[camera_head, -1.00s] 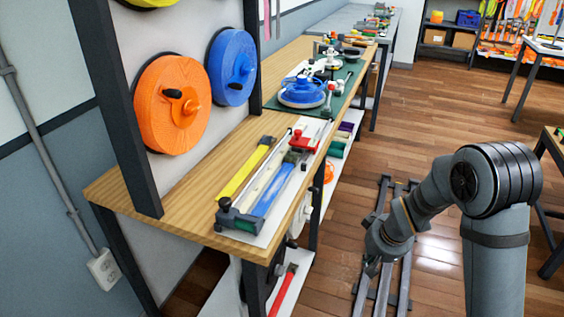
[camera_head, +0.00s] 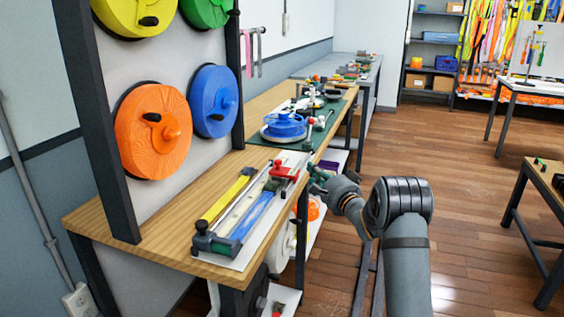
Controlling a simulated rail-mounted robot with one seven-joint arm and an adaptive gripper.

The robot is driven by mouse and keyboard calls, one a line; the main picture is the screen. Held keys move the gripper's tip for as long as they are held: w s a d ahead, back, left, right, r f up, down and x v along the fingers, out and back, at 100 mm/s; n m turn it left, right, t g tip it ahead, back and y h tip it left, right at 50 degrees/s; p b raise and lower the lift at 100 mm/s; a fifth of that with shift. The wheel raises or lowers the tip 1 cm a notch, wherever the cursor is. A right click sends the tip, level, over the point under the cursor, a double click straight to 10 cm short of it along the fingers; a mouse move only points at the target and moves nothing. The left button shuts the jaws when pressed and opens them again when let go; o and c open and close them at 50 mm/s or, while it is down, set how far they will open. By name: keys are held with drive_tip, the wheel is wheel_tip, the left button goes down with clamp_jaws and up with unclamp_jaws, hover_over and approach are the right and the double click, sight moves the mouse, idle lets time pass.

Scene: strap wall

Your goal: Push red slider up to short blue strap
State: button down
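The red slider (camera_head: 280,170) sits at the far end of the strap fixture on the wooden bench. The short blue strap (camera_head: 252,216) lies lengthwise along the fixture, on the near side of the slider, with a dark green block (camera_head: 272,185) between them. My gripper (camera_head: 314,179) is just off the bench's right edge, to the right of the red slider and apart from it. Its fingers look spread and empty, though they are small in this view.
A yellow strap (camera_head: 226,197) lies left of the blue strap. Farther back, a blue reel (camera_head: 285,124) stands on a green mat. Orange and blue wall reels hang at the left.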

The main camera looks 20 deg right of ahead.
sight(290, 169)
drive_tip(key=w, duration=0.3)
drive_tip(key=w+m+p, duration=0.1)
drive_tip(key=w, duration=0.2)
drive_tip(key=w+r+m+p, duration=0.1)
drive_tip(key=w, duration=0.2)
drive_tip(key=shift+w+a, duration=0.25)
drive_tip(key=shift+w+a+f, duration=0.1)
drive_tip(key=shift+w+a, duration=0.15)
drive_tip(key=shift+s+a+f, duration=0.15)
drive_tip(key=shift+s+a, duration=0.2)
drive_tip(key=shift+a, duration=0.45)
drive_tip(key=shift+s+a+f, duration=0.15)
drive_tip(key=shift+s+a, duration=0.2)
drive_tip(key=shift+a, duration=0.45)
